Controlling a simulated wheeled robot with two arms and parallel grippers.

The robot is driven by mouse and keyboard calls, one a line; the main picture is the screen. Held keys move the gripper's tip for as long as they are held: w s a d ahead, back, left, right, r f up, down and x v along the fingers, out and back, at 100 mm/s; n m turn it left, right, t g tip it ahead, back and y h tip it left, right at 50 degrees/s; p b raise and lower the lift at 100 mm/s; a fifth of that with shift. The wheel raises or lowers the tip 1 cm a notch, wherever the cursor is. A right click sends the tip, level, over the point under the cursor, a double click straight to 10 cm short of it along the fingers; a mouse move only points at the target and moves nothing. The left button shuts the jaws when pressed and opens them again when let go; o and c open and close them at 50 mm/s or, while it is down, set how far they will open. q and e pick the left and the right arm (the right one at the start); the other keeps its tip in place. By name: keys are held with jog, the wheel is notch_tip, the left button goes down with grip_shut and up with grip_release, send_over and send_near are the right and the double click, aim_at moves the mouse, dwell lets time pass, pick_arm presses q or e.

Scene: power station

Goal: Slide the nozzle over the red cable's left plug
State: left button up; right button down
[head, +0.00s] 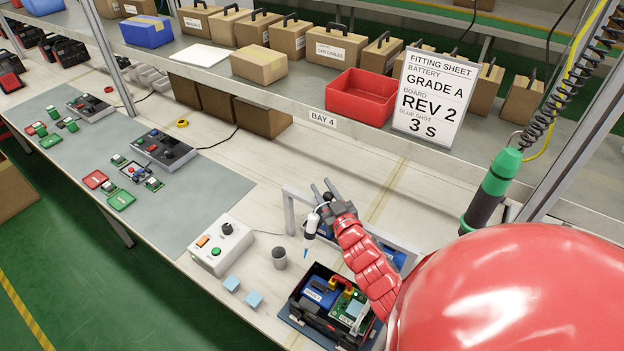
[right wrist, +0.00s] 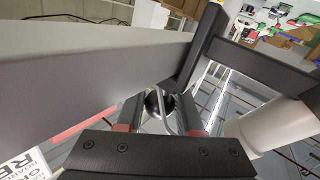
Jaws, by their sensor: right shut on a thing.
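My right gripper (head: 324,192) is shut on a slim white glue pen with a blue part, whose nozzle (head: 308,238) points down. The pen hangs above the far left edge of an open black case (head: 305,312). In the case are a blue battery block, a green board (head: 352,308) and a short red cable (head: 346,284). The nozzle is apart from the cable. The cable's left plug is too small to make out. In the right wrist view the jaws (right wrist: 168,112) close around a dark rounded part with a grey loop. My left gripper is not in view.
A grey metal frame (head: 289,212) stands behind the case. A grey cup (head: 279,258), light-blue pads (head: 254,299) and a white control box (head: 222,245) lie to its left. A green-and-black hanging tool (head: 492,190) is at right.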

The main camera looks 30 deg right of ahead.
jog(key=s+d+p, duration=0.3)
jog(key=s+p, duration=0.1)
jog(key=s, duration=0.5)
jog(key=shift+d+p, duration=0.35)
jog(key=shift+p, duration=0.05)
jog(key=c, duration=0.6)
grip_release()
jog(key=shift+o, duration=0.2)
